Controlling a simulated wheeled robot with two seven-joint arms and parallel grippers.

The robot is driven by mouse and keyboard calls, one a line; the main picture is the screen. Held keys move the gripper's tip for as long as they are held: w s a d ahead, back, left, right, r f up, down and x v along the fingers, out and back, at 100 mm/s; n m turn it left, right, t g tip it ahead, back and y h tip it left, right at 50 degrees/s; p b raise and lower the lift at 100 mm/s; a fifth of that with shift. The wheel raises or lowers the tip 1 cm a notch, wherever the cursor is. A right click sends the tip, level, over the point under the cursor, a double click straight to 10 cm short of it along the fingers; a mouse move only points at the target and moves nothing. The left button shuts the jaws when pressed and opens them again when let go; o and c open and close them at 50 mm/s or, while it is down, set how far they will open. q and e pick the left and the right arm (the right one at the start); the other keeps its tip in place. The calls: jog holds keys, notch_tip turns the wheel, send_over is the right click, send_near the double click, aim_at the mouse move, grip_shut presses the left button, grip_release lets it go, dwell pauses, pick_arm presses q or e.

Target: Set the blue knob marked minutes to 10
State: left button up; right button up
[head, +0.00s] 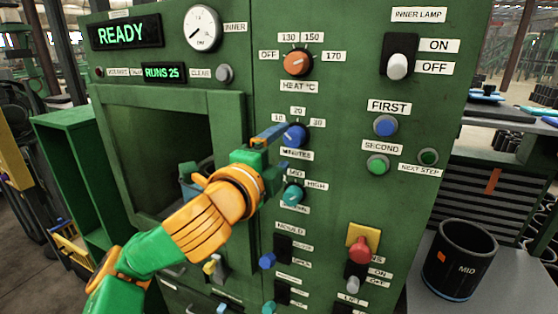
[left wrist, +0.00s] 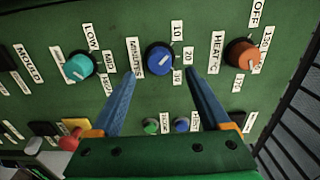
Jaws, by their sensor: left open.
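The blue minutes knob (head: 295,135) is on the green panel, below the labels 10, 20 and 30 and above the label MINUTES. In the left wrist view the blue knob (left wrist: 159,59) lies between the fingertips' lines, with a white mark slanting towards the space between 10 and 20; its exact setting is hard to tell. My left gripper (head: 278,136) is open just in front of the knob; its fingers (left wrist: 160,74) are on either side of it in the picture. Whether they touch it I cannot tell. My right gripper is out of view.
The orange heat knob (head: 298,62) is above and the teal knob (head: 292,194) close below. Blue button (head: 385,126) and green button (head: 377,165) are to the right. A black MID sleeve (head: 459,262) stands on a grey surface at right. The display reads READY (head: 124,33).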

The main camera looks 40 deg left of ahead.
pick_arm(q)
jog(key=shift+b+v, duration=0.75)
jog(key=shift+v, duration=0.1)
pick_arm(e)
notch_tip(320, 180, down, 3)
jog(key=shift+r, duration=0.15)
